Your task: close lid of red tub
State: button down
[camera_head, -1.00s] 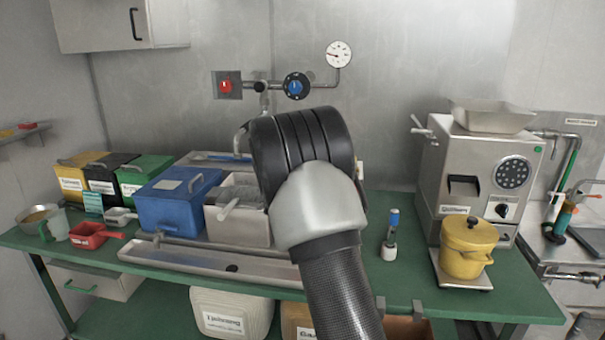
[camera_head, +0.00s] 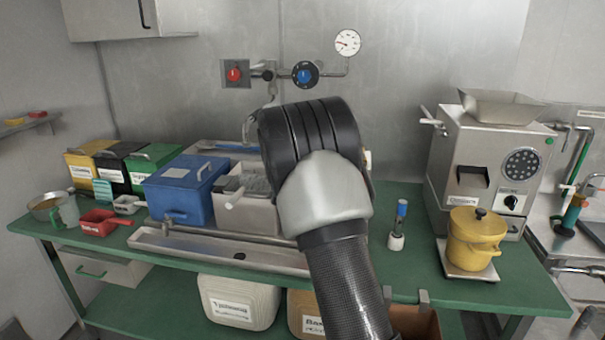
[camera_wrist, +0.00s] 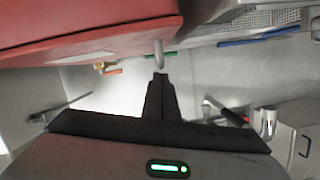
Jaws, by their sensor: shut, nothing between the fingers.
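A large red body, which looks like the red tub (camera_wrist: 85,30), fills the upper left of the wrist view. Only part of it shows, and I cannot tell how its lid stands. In the head view the tub is hidden, apparently behind my arm. My gripper (camera_wrist: 158,82) shows in the wrist view with its fingers together and empty. Its tips are just below a small pale metal piece (camera_wrist: 158,54) at the red body's right edge; I cannot tell whether they touch. In the head view my wrist hides the gripper.
A blue tub (camera_head: 180,195) and an open grey tub (camera_head: 262,216) stand left of my arm on the green table (camera_head: 420,262). A metal trough (camera_head: 200,246) runs in front. At right are a grinder (camera_head: 478,165) and a yellow pot (camera_head: 475,238).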

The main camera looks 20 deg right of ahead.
jog(key=r, duration=0.2)
jog(key=s+r, duration=0.1)
jog(key=r, duration=0.1)
jog(key=shift+p, duration=0.35)
jog(key=s+a+r+n+g+y, duration=0.2)
jog(key=s+a+r+n+y, duration=0.15)
jog(key=s+a, duration=0.75)
jog(key=s+a+r+n+g+y, duration=0.15)
jog(key=s+a+r+y, duration=0.35)
jog(key=s, duration=1)
jog(key=s+a+f+n+g+h, duration=0.1)
jog(key=s+f+n+g, duration=0.15)
jog(key=s, duration=0.85)
jog(key=s+a+f+n+g, duration=0.1)
jog(key=s+a+f+g, duration=0.15)
jog(key=s, duration=0.75)
notch_tip(320, 180, up, 13)
jog(key=s+d+p, duration=0.1)
jog(key=p, duration=1.2)
jog(key=shift+f, duration=0.2)
jog(key=shift+n+t+h, duration=0.25)
